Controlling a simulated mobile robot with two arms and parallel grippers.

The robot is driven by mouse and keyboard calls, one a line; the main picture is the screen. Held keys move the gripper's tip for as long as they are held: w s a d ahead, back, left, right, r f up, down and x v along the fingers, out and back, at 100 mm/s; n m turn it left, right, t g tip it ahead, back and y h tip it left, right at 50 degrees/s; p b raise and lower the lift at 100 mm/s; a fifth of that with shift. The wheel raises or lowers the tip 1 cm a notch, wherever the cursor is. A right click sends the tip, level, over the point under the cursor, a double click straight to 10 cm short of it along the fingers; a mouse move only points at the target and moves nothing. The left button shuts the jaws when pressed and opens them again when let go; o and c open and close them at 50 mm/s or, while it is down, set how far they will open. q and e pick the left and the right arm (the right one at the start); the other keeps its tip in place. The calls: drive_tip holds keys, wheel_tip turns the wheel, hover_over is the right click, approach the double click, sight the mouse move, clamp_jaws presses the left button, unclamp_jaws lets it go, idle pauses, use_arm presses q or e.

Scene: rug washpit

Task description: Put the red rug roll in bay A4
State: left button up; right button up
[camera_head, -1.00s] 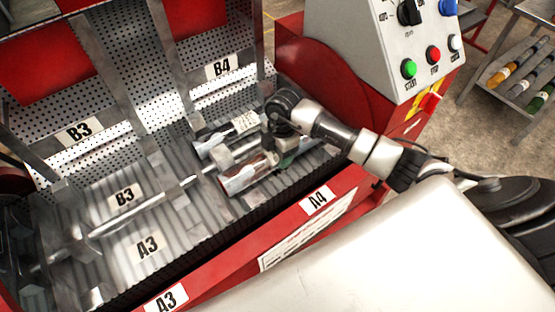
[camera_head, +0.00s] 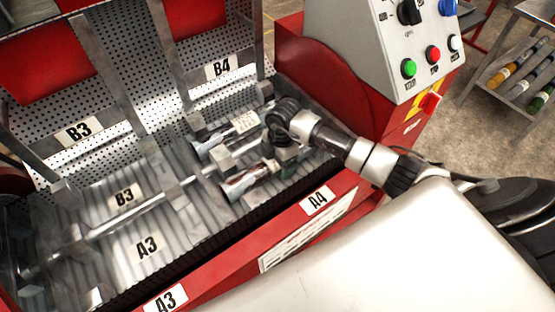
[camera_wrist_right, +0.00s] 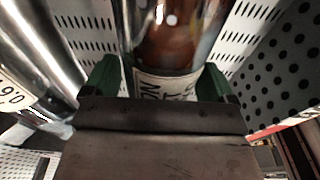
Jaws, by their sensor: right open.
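The red rug roll (camera_head: 250,179), reddish-brown under a shiny clear wrap, lies in bay A4 in the head view, behind the red front rail with the A4 label (camera_head: 317,199). My right gripper (camera_head: 284,168) is over the roll's right end, which it partly hides. In the right wrist view the roll (camera_wrist_right: 172,45) with its white label lies between the green fingertips of my right gripper (camera_wrist_right: 163,82). The jaws are open around it; contact cannot be told. My left gripper is not in view.
A grey wrapped roll (camera_head: 228,134) lies just behind, in bay B4; its silvery side shows in the right wrist view (camera_wrist_right: 42,50). Metal dividers (camera_head: 172,65) separate the bays. Bay A3 (camera_head: 148,247) looks empty. A control panel (camera_head: 385,45) stands at right, with a rack of rolls (camera_head: 520,75) beyond.

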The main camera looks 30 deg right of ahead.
drive_tip(key=r, duration=0.4)
drive_tip(key=d+r, duration=0.1)
drive_tip(key=r, duration=0.7)
drive_tip(key=shift+w+d+p, duration=0.1)
drive_tip(key=shift+d+p, duration=0.15)
drive_tip(key=shift+p, duration=0.1)
